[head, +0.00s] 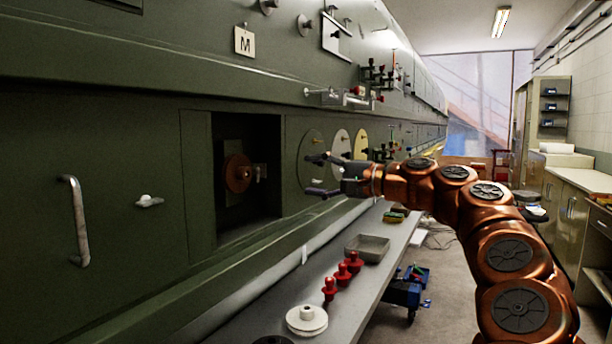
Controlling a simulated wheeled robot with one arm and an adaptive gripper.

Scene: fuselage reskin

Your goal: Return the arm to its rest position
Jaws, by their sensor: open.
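My gripper (322,175) shows in the head view, pointing left toward the green fuselage wall (120,160). Its fingers are spread apart and hold nothing. It hangs in front of the round discs on the wall: a green disc (311,150), a pale disc (340,143) and a yellowish disc (361,142). I cannot tell whether the fingertips touch the wall. My copper-coloured arm reaches in from the lower right, bent along its length.
A square opening (232,205) with a reddish-brown round part (238,173) lies left of my gripper. A grey shelf (355,284) below bears red pegs (343,275), a white spool (306,319) and a tray (367,247). A cabinet counter (580,180) stands right; floor (440,285) lies between.

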